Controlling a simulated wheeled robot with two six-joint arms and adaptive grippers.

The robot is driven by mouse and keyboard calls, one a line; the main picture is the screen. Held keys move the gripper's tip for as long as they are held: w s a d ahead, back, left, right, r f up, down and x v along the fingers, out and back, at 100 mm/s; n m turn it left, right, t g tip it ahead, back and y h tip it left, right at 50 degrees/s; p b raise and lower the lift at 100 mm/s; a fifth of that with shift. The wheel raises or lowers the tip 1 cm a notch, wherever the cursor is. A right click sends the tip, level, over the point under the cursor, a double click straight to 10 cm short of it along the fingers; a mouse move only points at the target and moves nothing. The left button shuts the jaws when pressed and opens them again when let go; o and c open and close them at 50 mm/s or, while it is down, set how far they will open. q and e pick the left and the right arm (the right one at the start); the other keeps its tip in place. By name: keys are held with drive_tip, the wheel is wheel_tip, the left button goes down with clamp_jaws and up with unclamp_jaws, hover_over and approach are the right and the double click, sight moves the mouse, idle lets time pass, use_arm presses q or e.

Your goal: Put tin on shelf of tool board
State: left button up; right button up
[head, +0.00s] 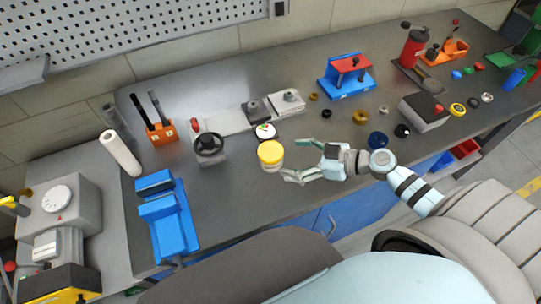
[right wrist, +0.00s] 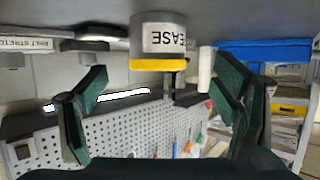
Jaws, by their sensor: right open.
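The tin (head: 271,154), with a yellow lid and pale body, stands upright on the grey workbench near its front edge. It also shows in the right wrist view (right wrist: 158,38), upside down, its label partly reading "EASE". My right gripper (head: 289,160) is open just right of the tin, its fingers pointing at it. In the right wrist view the tin lies beyond and between the spread fingers; contact is not visible. The tool board (head: 130,24) is a perforated panel on the back wall. A grey shelf (head: 24,76) shows at its lower left. My left gripper is not in view.
A round dial (head: 264,131) lies just behind the tin. A handwheel device (head: 209,146) and blue vise (head: 170,222) stand to the left, with a white roll (head: 121,153) farther left. A blue-red press (head: 346,77) and several small parts lie to the right. The bench before the handwheel is clear.

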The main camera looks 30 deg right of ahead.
sight(271, 156)
drive_tip(key=x, duration=0.4)
drive_tip(key=b+x, duration=0.1)
drive_tip(key=x, duration=0.3)
drive_tip(key=shift+w+d+f, duration=0.15)
drive_tip(key=shift+w+f, duration=0.05)
drive_tip(key=shift+f, duration=0.05)
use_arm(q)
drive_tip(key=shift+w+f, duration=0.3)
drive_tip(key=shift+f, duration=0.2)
use_arm(e)
drive_tip(key=shift+s+r, duration=0.1)
drive_tip(key=shift+s, duration=0.05)
drive_tip(key=c, duration=0.4)
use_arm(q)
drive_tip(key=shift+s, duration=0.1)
use_arm(e)
drive_tip(key=c, duration=1.1)
